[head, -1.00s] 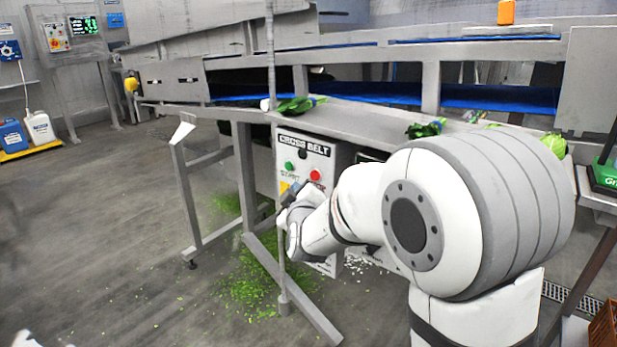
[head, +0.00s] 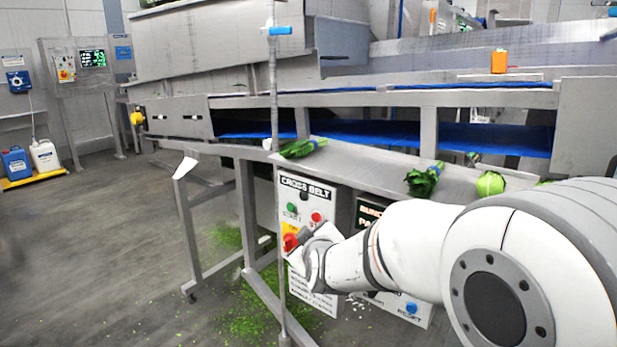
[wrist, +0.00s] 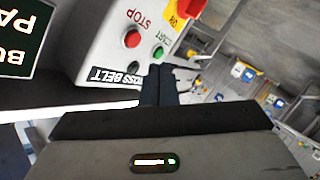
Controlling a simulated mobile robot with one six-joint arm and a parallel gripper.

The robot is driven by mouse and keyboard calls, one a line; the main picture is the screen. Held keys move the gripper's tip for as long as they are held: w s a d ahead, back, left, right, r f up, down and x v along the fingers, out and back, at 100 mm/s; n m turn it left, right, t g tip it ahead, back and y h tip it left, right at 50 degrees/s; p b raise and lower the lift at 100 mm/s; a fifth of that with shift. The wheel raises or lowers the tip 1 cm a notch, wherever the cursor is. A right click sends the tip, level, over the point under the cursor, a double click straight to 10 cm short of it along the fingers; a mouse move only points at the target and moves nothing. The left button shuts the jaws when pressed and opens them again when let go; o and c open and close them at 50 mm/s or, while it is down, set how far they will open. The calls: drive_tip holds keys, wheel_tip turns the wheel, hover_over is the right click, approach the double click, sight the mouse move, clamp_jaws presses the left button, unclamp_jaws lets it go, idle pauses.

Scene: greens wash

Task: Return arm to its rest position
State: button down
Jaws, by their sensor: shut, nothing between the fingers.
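My gripper (wrist: 160,74) shows in the wrist view with its two dark fingers together and nothing between them. Its fingertips stand in front of the cross belt control box (wrist: 95,45), which appears upside down there; I cannot tell the gap. The red stop button (wrist: 132,39) and green start button (wrist: 158,52) are past the tips, apart from them in the picture. In the head view my arm reaches left, its wrist low in front of the same box (head: 296,190). My fingers are not clear there. A red knob (head: 290,242) shows beside my wrist.
A steel shelf (head: 370,168) above the box holds leafy greens (head: 303,148), another bunch (head: 424,182) and a round green head (head: 490,184). A steel frame leg (head: 247,195) stands left of the box. Open floor (head: 110,240) lies further left.

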drive_tip(key=s+d+r+m+g+h+p, duration=0.1)
drive_tip(key=s+d+r+m+g+p, duration=0.1)
drive_tip(key=s, duration=0.8)
drive_tip(key=s+d+r+m+g+p, duration=0.3)
drive_tip(key=s+d+g+p, duration=0.3)
drive_tip(key=s+d, duration=0.2)
drive_tip(key=s+d+r+m+g+h+p, duration=0.1)
drive_tip(key=s+d+r+m+g+p, duration=0.2)
drive_tip(key=s, duration=0.8)
drive_tip(key=shift+s+d+m+g+h+p, duration=0.3)
drive_tip(key=shift+s+d+m+g+p, duration=0.1)
drive_tip(key=shift+d+m+p, duration=0.45)
drive_tip(key=shift+d, duration=0.1)
